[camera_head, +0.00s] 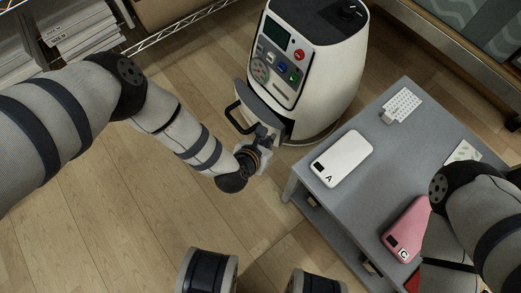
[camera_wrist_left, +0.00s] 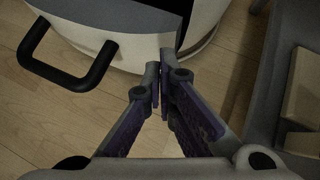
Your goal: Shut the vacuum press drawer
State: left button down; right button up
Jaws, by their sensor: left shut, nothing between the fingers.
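The white vacuum press (camera_head: 308,60) stands on the floor at the top middle of the head view. Its drawer (camera_head: 243,98) sticks out at the front, low on the body, with a black loop handle (camera_head: 232,118). The drawer's pale front (camera_wrist_left: 125,52) and the handle (camera_wrist_left: 72,77) also show in the left wrist view. My left gripper (camera_head: 264,133) is shut and empty at the drawer's right front end, to the right of the handle; its fingertips (camera_wrist_left: 160,75) are close to the drawer front, and I cannot tell whether they touch it. My right gripper is out of view.
A grey table (camera_head: 345,197) stands right of the press, close to my left gripper. It bears a white phone case (camera_head: 342,158), a pink one (camera_head: 404,232) and a white perforated piece (camera_head: 403,104). A wire shelf (camera_head: 180,22) is at the top left. Wooden floor is clear left of the drawer.

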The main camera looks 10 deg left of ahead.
aim_at(279, 131)
pick_arm(q)
jog(key=shift+w+d, duration=0.2)
jog(key=shift+w, duration=0.55)
jog(key=shift+w+d+f+b, duration=0.15)
jog(key=shift+w+d+b, duration=0.55)
jog(key=shift+w, duration=0.1)
jog(key=shift+w+d, duration=0.2)
jog(key=shift+w, duration=0.2)
jog(key=shift+s, duration=0.1)
